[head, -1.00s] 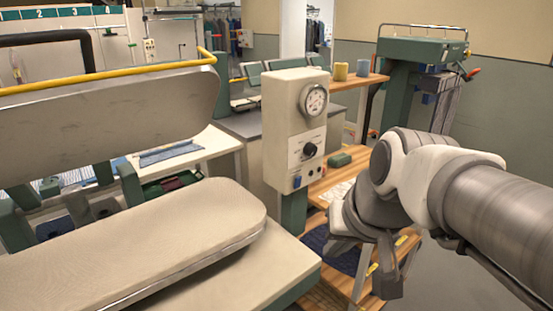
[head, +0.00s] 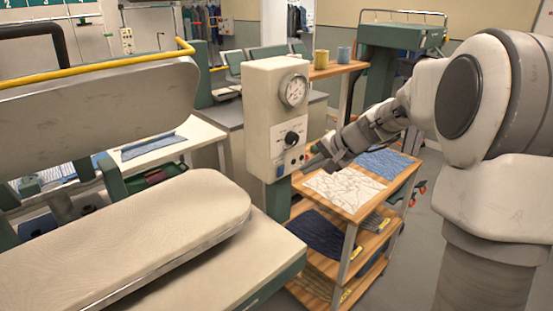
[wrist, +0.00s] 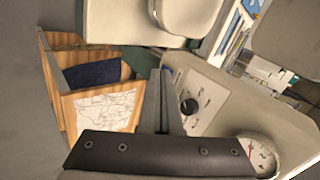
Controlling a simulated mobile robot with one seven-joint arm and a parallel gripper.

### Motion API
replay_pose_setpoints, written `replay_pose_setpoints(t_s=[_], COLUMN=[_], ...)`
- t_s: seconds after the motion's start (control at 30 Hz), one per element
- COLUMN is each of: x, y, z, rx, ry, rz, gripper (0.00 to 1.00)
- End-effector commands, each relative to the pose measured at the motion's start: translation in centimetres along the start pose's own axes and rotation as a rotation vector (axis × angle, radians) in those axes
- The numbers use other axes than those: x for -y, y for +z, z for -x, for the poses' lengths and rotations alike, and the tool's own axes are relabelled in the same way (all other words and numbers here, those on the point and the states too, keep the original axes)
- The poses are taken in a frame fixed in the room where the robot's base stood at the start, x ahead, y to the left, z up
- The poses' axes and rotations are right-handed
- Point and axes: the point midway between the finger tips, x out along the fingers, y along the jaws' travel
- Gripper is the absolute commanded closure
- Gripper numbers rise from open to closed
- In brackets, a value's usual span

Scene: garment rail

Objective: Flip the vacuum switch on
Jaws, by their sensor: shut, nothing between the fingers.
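The cream control box (head: 262,110) stands on a green post beside the press. It carries a round gauge (head: 294,89), a black dial (head: 291,138) and, along its lower edge, a small blue control (head: 280,170) and other small controls partly hidden by my gripper. Which of these is the vacuum switch I cannot read. My gripper (head: 312,164) is shut and empty, its tips close to the box's lower right front; contact cannot be told. In the wrist view, the shut fingers (wrist: 163,85) lie beside the box face, with the dial (wrist: 188,106) and gauge (wrist: 257,155) to their right.
The padded press board (head: 150,235) fills the left front, under its raised upper plate (head: 100,95). A wooden cart (head: 350,205) with folded cloths stands below my gripper.

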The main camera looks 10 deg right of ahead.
Motion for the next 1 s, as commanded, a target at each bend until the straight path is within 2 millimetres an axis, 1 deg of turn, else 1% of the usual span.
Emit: replay_pose_setpoints(t_s=[0.03, 0.1, 0.2, 0.3, 0.47, 0.8, 0.87, 1.0], x=[-0.5, -1.0, -1.6, -2.0, -2.3, -2.2, -2.2, -2.0], y=[-1.3, -2.7, -4.3, -5.3, -6.0, -5.9, -5.9, -5.9], z=[-0.8, -1.6, -2.4, -2.9, -3.2, -3.3, -3.7, -5.6], rx=[-0.003, -0.010, -0.018, -0.023, -0.028, -0.027, -0.026, -0.023], ry=[-0.016, -0.038, -0.062, -0.079, -0.089, -0.089, -0.089, -0.088], rz=[-0.041, -0.086, -0.136, -0.166, -0.187, -0.186, -0.185, -0.186], gripper=[1.00, 1.00, 1.00, 1.00, 1.00, 1.00, 1.00, 1.00])
